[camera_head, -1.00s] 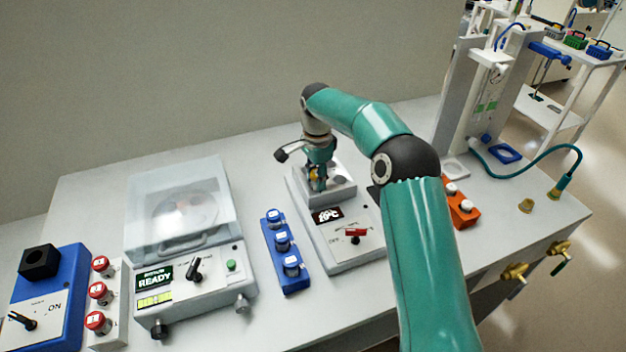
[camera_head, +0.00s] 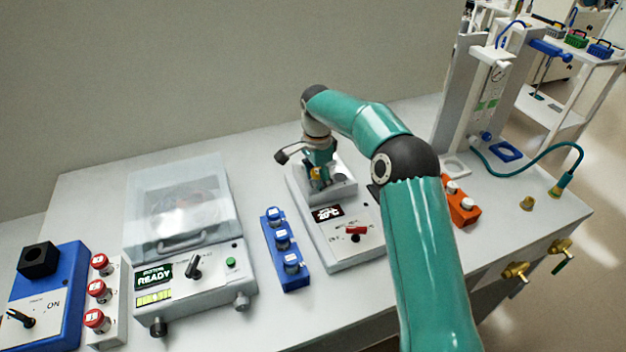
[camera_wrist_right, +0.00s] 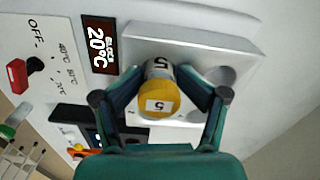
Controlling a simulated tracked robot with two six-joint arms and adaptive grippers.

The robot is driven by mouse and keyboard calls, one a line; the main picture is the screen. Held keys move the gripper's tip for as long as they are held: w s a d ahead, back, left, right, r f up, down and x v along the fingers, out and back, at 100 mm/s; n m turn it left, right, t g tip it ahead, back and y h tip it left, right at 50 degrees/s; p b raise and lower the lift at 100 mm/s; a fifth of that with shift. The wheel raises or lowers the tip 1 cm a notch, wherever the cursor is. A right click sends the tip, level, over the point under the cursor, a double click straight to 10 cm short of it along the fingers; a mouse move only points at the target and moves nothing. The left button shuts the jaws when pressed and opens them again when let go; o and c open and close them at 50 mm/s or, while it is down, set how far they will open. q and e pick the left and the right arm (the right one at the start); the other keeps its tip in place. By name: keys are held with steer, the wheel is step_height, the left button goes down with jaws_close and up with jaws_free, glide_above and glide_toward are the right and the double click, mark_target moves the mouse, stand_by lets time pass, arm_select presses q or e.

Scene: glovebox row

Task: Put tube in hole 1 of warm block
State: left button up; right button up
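The warm block (camera_head: 341,190) is a pale raised block on a grey base unit with a dark display and a red knob. My right gripper (camera_head: 318,184) is over the block's left part. In the right wrist view, its fingers (camera_wrist_right: 160,76) close in on both sides of a tube (camera_wrist_right: 158,90) with a yellow cap marked 5. The tube stands over the block's top; its lower end is hidden, so I cannot tell how deep it sits. An empty round hole (camera_wrist_right: 222,75) shows beside it. My left gripper is not in view.
A blue rack (camera_head: 284,250) with blue-capped tubes stands left of the warm block. A centrifuge (camera_head: 180,220) with a clear lid is further left, then a white rack (camera_head: 107,300) with red caps. An orange rack (camera_head: 462,205) stands right, partly behind my arm.

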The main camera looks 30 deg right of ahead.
steer(key=shift+r, duration=0.3)
step_height(320, 180, up, 13)
steer(key=p, duration=0.2)
steer(key=shift+f, duration=0.15)
stand_by(0.4)
